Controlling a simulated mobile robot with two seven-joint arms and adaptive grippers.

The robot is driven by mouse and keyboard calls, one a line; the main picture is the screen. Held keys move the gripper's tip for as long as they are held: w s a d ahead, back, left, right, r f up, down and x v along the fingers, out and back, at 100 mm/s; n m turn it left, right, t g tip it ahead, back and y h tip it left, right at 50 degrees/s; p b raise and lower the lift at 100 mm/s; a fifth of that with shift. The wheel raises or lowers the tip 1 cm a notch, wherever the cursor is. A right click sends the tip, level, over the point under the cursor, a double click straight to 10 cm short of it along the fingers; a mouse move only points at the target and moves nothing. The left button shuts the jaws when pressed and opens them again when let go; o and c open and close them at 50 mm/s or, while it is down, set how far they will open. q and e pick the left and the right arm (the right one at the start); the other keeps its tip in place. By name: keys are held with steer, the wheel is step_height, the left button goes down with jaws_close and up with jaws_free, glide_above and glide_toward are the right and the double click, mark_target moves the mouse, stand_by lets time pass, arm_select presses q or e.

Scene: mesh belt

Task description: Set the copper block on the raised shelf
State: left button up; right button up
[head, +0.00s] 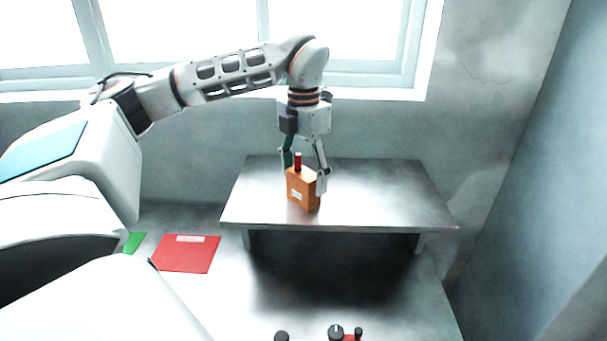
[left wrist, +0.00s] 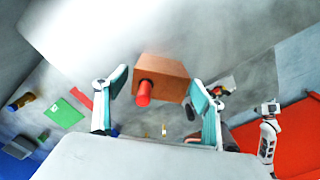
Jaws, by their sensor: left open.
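The copper block (head: 303,190), an orange-brown box with a red peg on top and a pale label, stands upright on the raised shelf (head: 385,185), left of its middle. My left gripper (head: 304,178) points down over the block, its fingers on either side and apart. In the left wrist view the block (left wrist: 168,78) sits between the two open fingers (left wrist: 160,100), with a gap on the left side and a narrower one on the right. The red peg points toward that camera. My right gripper cannot be made out in either view.
Below the shelf, a red mat (head: 187,254) with a pale label and a green mat (head: 134,242) lie on the lower surface at left. Dark knobs (head: 336,332) stand at the bottom edge. A window and wall lie behind. The shelf's right half is clear.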

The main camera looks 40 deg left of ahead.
arm_select(q)
steer(key=shift+r, duration=0.1)
step_height(320, 180, up, 12)
stand_by(0.5)
stand_by(0.5)
